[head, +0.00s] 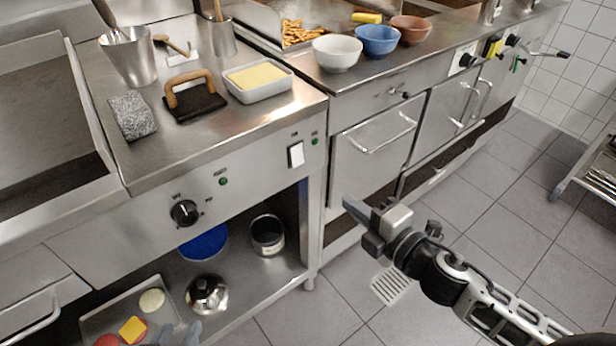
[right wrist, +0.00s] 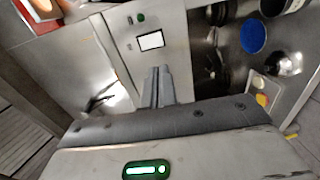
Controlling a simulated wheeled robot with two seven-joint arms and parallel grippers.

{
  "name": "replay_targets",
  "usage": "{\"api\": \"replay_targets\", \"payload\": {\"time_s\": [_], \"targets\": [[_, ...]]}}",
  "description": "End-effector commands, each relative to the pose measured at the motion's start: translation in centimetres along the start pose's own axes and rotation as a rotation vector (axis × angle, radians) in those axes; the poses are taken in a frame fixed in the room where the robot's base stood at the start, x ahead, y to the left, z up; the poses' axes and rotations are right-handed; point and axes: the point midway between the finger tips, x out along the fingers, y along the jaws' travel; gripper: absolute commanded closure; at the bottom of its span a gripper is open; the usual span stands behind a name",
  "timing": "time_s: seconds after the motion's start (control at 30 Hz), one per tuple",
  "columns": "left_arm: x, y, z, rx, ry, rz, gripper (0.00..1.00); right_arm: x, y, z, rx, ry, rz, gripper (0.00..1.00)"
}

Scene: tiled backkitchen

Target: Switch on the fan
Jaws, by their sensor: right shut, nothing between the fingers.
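No fan shows in either view. A white rocker switch (head: 296,154) sits on the steel front panel, with a green light to its right; the switch also shows in the right wrist view (right wrist: 151,41). A black knob (head: 184,213) is on the same panel further left. My right gripper (head: 352,208) is right of and lower than the switch in the head view, apart from it. Its fingers are together and empty, pointing toward the switch in the right wrist view (right wrist: 161,84). Two fingertips of my left gripper (head: 179,334) show apart at the bottom edge.
The counter holds a metal cup (head: 129,58), a grey sponge (head: 133,116), a black press (head: 195,104) and a butter dish (head: 258,80). Bowls (head: 337,54) stand further right. A pot lid (head: 207,294) and a can (head: 268,236) are on the lower shelf.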

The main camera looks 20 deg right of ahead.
Motion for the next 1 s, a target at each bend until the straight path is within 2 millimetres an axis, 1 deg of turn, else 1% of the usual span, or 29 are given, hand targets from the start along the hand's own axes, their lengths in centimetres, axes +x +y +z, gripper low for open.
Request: {"api": "replay_targets", "payload": {"time_s": [0.07, 0.3, 0.37, 0.47, 0.57, 0.8, 1.0], "targets": [[-0.1, 0.0, 0.1, -0.004, -0.002, 0.000, 0.64, 0.1, 0.1, 0.0, -0.024, 0.007, 0.003, 1.00], [-0.2, 0.0, 0.1, -0.003, -0.003, -0.002, 0.64, 0.1, 0.1, 0.0, -0.016, 0.004, 0.003, 1.00], [-0.2, 0.0, 0.1, -0.003, -0.002, -0.002, 0.64, 0.3, 0.2, 0.0, -0.015, 0.003, 0.003, 1.00], [-0.2, 0.0, 0.0, -0.003, -0.002, -0.003, 0.64, 1.1, 0.2, 0.1, -0.013, 0.002, 0.004, 1.00], [-0.3, 0.0, -0.2, -0.004, -0.002, -0.003, 0.64, 2.5, 0.4, 0.1, -0.013, 0.003, 0.006, 1.00], [-0.3, -0.1, -0.5, 0.000, -0.001, -0.006, 0.64, 7.5, 0.4, 0.1, -0.012, 0.001, 0.006, 1.00], [-0.2, -0.1, -0.2, 0.002, -0.006, -0.008, 0.64, 11.3, 0.3, 0.0, -0.012, 0.001, 0.005, 1.00]]}}
